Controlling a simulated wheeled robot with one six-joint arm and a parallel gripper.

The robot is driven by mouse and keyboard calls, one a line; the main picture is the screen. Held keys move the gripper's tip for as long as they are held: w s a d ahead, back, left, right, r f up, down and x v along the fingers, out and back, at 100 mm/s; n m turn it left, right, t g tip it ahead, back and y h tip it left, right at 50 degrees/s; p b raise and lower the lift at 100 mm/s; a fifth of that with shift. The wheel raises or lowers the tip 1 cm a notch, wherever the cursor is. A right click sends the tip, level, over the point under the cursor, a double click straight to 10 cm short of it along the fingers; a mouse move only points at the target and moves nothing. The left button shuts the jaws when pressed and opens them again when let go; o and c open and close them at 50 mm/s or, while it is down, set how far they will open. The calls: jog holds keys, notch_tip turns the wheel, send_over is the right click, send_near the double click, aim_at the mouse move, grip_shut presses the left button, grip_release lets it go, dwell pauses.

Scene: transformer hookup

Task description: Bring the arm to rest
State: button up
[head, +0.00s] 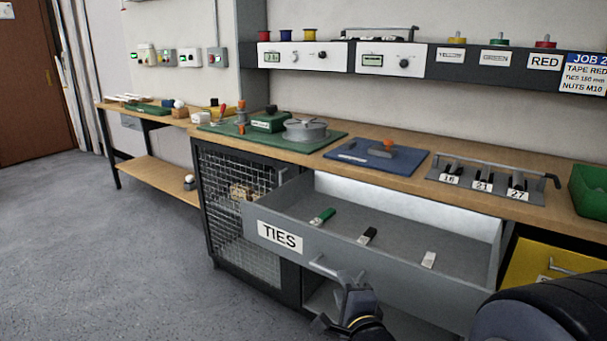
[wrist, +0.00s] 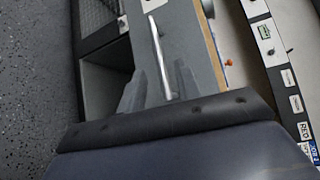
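My gripper (head: 348,292) is in front of the open grey drawer labelled TIES (head: 395,268), close to its bar handle (head: 322,266). In the wrist view the two fingers (wrist: 160,88) stand apart, with the drawer handle (wrist: 157,50) showing between them and a gap on each side. Nothing is held. I cannot tell how far the fingertips reach past the handle. The drawer holds a green tie bundle (head: 322,216), a black one (head: 367,236) and a white one (head: 429,260).
The workbench (head: 400,182) above carries a green mat, a blue mat (head: 376,155), a spanner rack (head: 485,184) and a green bin (head: 590,192). A yellow drawer (head: 540,262) is at the right. A mesh cabinet (head: 235,205) stands left. The floor at left is clear.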

jog(key=x, duration=0.6)
jog(key=shift+b, duration=0.35)
jog(key=shift+w+d, duration=0.2)
